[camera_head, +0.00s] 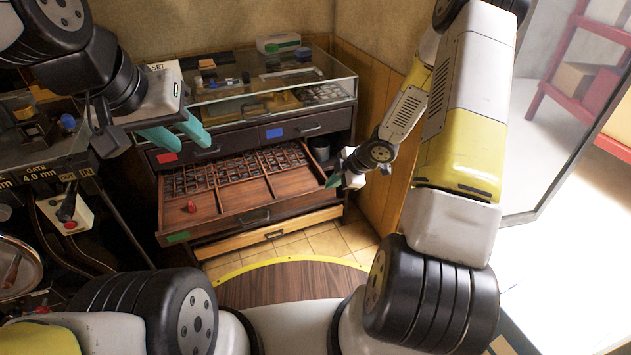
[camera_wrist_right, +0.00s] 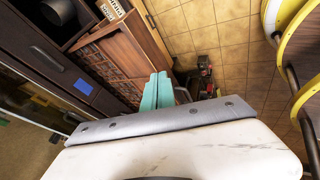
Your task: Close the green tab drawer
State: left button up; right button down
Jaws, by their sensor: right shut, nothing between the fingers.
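The green tab drawer (camera_head: 235,224) is pulled out from the cabinet in the head view. Its green tab (camera_head: 178,237) is at the left end of its front, with a handle (camera_head: 255,217) further right. Its tray has many small compartments and a small red object (camera_head: 192,206) at the front left. My right gripper (camera_head: 334,181) is shut and empty by the drawer's right front corner; contact cannot be told. Its teal fingers are together in the right wrist view (camera_wrist_right: 157,92). My left gripper (camera_head: 180,134) is open, its fingers apart, in front of the upper left drawer.
Above are closed drawers with a red tab (camera_head: 166,157) and a blue tab (camera_head: 274,133), under a glass display case (camera_head: 270,85). A lower wooden drawer (camera_head: 262,237) sticks out below. A wooden wall (camera_head: 373,115) stands right; machinery (camera_head: 68,212) stands left.

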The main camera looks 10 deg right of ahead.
notch_tip(320, 180, down, 2)
jog(key=s, duration=0.2)
send_near(301, 200)
jog(key=shift+n+y, duration=0.4)
jog(key=shift+d+f+x, duration=0.15)
jog(key=shift+d+x, duration=0.05)
jog(key=shift+x, duration=1.1)
jog(key=shift+d+f+x, duration=0.1)
jog(key=shift+d+x, duration=0.1)
jog(key=shift+x, duration=1.1)
jog(key=shift+w, duration=0.1)
